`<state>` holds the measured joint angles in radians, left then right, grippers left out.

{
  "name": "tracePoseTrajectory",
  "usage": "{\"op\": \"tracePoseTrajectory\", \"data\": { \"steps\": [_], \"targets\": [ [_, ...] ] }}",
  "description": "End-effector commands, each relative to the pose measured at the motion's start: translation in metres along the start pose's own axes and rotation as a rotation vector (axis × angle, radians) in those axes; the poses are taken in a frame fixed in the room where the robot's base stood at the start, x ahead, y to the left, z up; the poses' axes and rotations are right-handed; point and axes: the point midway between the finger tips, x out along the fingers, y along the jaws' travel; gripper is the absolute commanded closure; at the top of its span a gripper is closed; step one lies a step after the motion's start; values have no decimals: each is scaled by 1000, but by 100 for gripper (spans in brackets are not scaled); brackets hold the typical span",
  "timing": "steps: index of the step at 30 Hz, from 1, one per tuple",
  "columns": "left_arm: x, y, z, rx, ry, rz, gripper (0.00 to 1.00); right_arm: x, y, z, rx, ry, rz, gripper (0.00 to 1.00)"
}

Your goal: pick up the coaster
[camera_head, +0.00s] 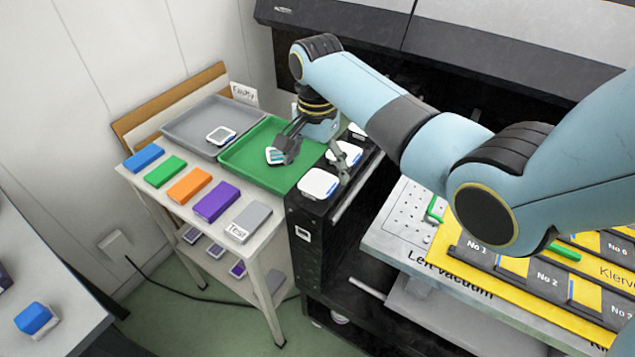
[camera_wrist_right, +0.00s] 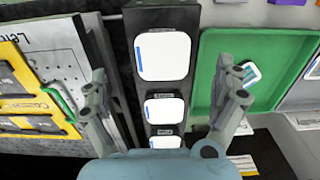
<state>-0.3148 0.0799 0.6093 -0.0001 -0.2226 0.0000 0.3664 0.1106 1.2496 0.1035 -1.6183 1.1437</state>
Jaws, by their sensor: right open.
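My right gripper (camera_head: 312,168) is open and empty, above the black stand (camera_head: 301,224). Several white rounded squares with blue marks sit in a row on this stand: a near one (camera_head: 318,184), a middle one (camera_head: 345,153) and a far one. In the right wrist view my right gripper (camera_wrist_right: 167,97) has its fingers wide apart on both sides of the row, with the middle square (camera_wrist_right: 165,109) between them. A similar small white piece (camera_head: 274,156) lies in the green tray, partly behind a finger. Which piece is the coaster, I cannot tell. My left gripper is out of view.
The green tray (camera_head: 237,161) and a grey tray (camera_head: 185,120) holding another white piece (camera_head: 220,136) are on a side table with several coloured blocks along its front. A perforated plate (camera_head: 405,222) and yellow racks lie right of the stand. A dark machine stands behind.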

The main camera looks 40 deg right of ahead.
Motion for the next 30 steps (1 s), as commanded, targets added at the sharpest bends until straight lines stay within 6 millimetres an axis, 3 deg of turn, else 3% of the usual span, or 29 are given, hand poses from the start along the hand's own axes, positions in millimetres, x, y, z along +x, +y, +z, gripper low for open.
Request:
{"op": "tracePoseTrajectory", "data": {
  "steps": [4, 12, 21, 30],
  "targets": [
    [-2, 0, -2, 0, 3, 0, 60, 12, -1, -4, 1, -1, 2, 2],
    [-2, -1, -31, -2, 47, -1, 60, 49, -2, -10, -1, 0, 0, 2],
    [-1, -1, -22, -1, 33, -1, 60, 54, -2, -10, -1, 1, -1, 3],
    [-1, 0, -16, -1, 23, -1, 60, 53, -2, -10, -1, 1, 0, 42]
  ]
}}
